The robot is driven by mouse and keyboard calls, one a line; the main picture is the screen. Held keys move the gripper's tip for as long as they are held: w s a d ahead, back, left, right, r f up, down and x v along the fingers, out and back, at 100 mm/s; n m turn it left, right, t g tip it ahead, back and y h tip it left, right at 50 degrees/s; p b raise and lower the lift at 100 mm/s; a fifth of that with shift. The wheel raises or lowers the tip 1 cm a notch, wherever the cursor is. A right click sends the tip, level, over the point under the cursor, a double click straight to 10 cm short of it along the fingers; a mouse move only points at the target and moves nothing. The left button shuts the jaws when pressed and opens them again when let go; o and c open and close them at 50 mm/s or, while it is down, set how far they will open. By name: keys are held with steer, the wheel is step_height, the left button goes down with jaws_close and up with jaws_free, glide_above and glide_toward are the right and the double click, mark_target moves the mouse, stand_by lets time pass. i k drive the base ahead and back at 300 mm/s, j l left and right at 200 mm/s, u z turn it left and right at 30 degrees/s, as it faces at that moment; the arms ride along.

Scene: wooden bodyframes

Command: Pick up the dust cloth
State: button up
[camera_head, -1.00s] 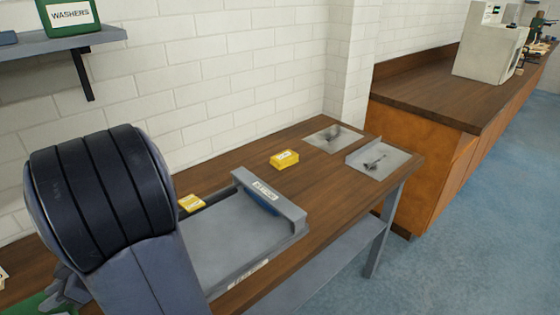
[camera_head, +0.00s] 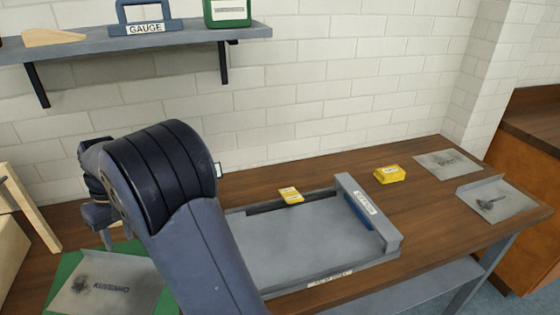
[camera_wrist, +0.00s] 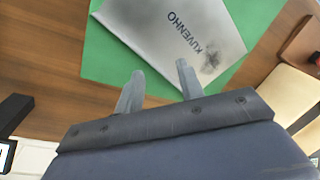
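I cannot tell for sure which thing is the dust cloth. A small yellow block-like piece (camera_head: 390,174) lies on the brown bench (camera_head: 428,215), right of a grey tray-like fixture (camera_head: 300,240). A flatter yellow piece (camera_head: 291,195) with a pale label lies at the fixture's back edge. A grey sheet (camera_head: 105,283) with a dark smudge and lettering lies on a green mat (camera_head: 62,268) at the left; the sheet also shows in the wrist view (camera_wrist: 170,40). My gripper (camera_wrist: 159,80) is open and empty, its fingers over the green mat's near edge in the wrist view.
Two grey plates, one flat (camera_head: 447,163) and one with a raised edge (camera_head: 500,200), bear dark marks at the bench's right. A wall shelf (camera_head: 180,35) holds a gauge holder (camera_head: 147,25) and a green bin (camera_head: 228,12).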

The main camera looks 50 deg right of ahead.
mark_target(393, 173)
steer(key=k+l+z, duration=0.35)
steer(key=l, duration=0.55)
steer(key=l+z, duration=0.4)
steer(key=l, duration=0.45)
steer(key=l+z, duration=0.35)
steer(key=l, duration=0.6)
